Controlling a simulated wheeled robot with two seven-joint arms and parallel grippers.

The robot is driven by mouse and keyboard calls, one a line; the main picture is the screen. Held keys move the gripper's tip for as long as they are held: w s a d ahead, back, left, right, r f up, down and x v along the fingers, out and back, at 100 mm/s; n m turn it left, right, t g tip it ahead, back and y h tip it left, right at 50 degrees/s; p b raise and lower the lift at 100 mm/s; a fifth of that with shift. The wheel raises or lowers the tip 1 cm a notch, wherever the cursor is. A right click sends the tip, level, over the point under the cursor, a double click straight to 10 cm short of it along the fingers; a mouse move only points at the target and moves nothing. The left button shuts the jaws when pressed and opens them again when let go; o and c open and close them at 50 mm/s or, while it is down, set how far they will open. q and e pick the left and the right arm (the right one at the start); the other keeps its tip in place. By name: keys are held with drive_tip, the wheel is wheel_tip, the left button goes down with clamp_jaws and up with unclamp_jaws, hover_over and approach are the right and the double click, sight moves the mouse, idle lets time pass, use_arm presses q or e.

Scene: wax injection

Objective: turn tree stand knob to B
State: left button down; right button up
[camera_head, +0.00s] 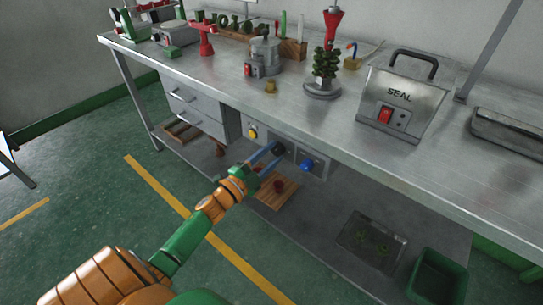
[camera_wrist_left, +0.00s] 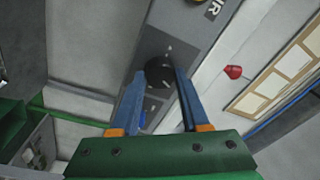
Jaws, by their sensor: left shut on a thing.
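A grey control panel (camera_head: 314,158) hangs under the front edge of the metal bench. It carries a yellow knob (camera_head: 253,133), a dark knob (camera_head: 279,148) and a blue knob (camera_head: 306,166). My left gripper (camera_head: 268,155) reaches the panel from the front, its blue fingers shut on the dark knob. In the left wrist view the round black knob (camera_wrist_left: 155,72) shows between the fingertips, with small white marks around it. I cannot read which mark it points to. A green wax tree on a round stand (camera_head: 322,90) stands on the bench above. My right gripper is out of view.
A SEAL machine (camera_head: 402,100) and a metal pot unit (camera_head: 264,57) stand on the bench. Below, the lower shelf holds a wooden board (camera_head: 270,199), a dark tray (camera_head: 371,242) and a green bin (camera_head: 438,276). The floor in front is clear.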

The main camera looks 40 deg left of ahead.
use_arm(q)
drive_tip(key=m, duration=0.7)
drive_tip(key=shift+f+h+b, duration=0.1)
drive_tip(key=shift+h+b, duration=0.25)
drive_tip(key=shift+h, duration=0.05)
drive_tip(key=m+g, duration=0.1)
drive_tip(key=m, duration=0.5)
drive_tip(key=shift+m, duration=0.3)
drive_tip(key=shift+c, duration=2)
unclamp_jaws()
drive_tip(key=shift+a, duration=0.1)
drive_tip(key=s+a, duration=0.1)
drive_tip(key=s, duration=0.6)
drive_tip(key=shift+a+b, duration=0.15)
drive_tip(key=shift+b, duration=0.2)
